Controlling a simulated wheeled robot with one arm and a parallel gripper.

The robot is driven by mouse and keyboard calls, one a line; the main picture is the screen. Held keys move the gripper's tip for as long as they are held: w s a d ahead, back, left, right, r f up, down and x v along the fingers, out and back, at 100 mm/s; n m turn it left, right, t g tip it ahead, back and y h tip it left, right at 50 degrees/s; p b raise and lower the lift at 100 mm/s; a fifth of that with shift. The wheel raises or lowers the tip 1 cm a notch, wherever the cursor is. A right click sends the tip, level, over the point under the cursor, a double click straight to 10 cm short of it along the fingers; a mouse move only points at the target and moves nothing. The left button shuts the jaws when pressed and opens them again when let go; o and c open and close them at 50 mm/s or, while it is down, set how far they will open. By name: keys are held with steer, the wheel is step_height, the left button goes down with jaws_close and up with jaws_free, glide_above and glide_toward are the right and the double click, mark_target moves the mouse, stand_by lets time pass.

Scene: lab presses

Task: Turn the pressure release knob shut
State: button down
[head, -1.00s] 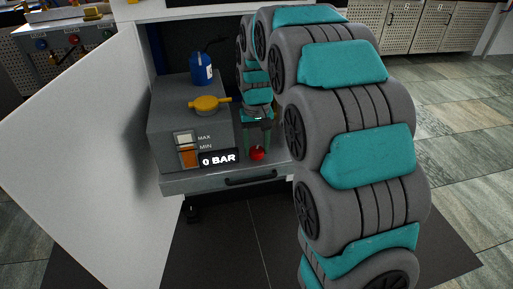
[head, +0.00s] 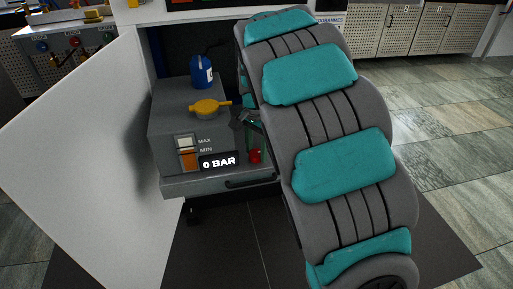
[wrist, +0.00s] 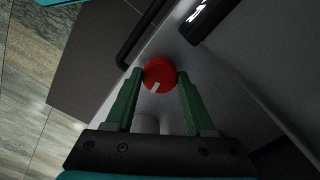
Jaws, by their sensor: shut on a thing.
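The red knob (head: 254,156) sits low at the front right of the grey press unit, beside the "0 BAR" display. In the wrist view the round red knob (wrist: 159,75) shows a white mark near its lower edge. My gripper (wrist: 159,78) has its two green fingers on either side of the knob, closed on it. In the head view my gripper (head: 252,140) comes down over the knob and is partly hidden by my arm.
A yellow cap with a handle (head: 208,106) and a blue bottle (head: 202,72) are on the grey unit (head: 160,135). A black handle (head: 250,181) runs along the drawer front. An open white door (head: 90,170) stands at left.

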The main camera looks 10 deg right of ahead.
mark_target(257, 152)
steer(key=shift+m, duration=1.1)
steer(key=shift+p, duration=0.3)
steer(key=shift+c, duration=1.3)
jaws_free()
steer(key=shift+r, duration=0.15)
step_height(257, 152, up, 7)
steer(key=shift+f+b, duration=0.15)
steer(key=shift+b, duration=0.15)
steer(key=shift+r, duration=0.45)
